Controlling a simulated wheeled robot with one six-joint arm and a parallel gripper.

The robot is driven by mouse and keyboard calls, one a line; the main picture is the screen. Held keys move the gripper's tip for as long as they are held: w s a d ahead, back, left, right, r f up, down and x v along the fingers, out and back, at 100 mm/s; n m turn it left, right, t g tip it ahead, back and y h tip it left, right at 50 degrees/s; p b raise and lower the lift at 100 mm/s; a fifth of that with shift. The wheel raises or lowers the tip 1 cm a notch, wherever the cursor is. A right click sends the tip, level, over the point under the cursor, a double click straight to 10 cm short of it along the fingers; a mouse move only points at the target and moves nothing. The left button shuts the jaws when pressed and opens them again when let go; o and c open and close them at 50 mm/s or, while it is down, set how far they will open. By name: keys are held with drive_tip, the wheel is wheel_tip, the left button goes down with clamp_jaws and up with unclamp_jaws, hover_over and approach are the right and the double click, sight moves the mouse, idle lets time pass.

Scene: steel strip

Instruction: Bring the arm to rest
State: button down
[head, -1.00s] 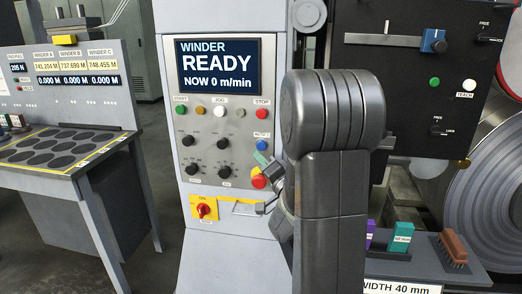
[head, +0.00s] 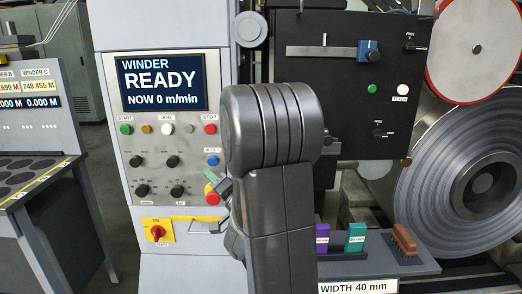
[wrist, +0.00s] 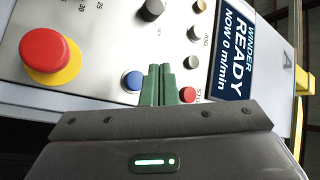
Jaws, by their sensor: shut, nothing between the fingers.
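My gripper (wrist: 160,68) shows in the wrist view with its two green fingers together and nothing between them. The fingertips point at the winder control panel (wrist: 105,20), between the blue button (wrist: 134,80) and the red stop button (wrist: 188,95). Whether they touch the panel cannot be told. In the head view, my dark grey arm stands in front of the panel's right side and hides part of it. A green finger of my gripper shows small left of the arm, near the red emergency stop (head: 213,196).
The winder screen (head: 162,84) reads READY, NOW 0 m/min. A yellow-backed red switch (head: 158,232) sits low on the cabinet. At right are a shelf with purple (head: 322,237) and teal blocks (head: 355,236), a brown brush (head: 403,239) and a large steel coil (head: 430,190).

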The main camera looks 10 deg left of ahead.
drive_tip(key=shift+s+d+p, duration=0.25)
drive_tip(key=shift+s+p, duration=0.1)
drive_tip(key=shift+s, duration=0.8)
drive_tip(key=shift+s+d+p, duration=0.2)
drive_tip(key=shift+s+p, duration=0.15)
drive_tip(key=shift+s, duration=0.75)
drive_tip(key=shift+w, duration=0.15)
drive_tip(key=w, duration=0.2)
drive_tip(key=w+a+b, duration=0.1)
drive_tip(key=w, duration=0.2)
drive_tip(key=shift+f, duration=0.2)
drive_tip(key=shift+w+a+b, duration=0.1)
drive_tip(key=shift+b, duration=0.4)
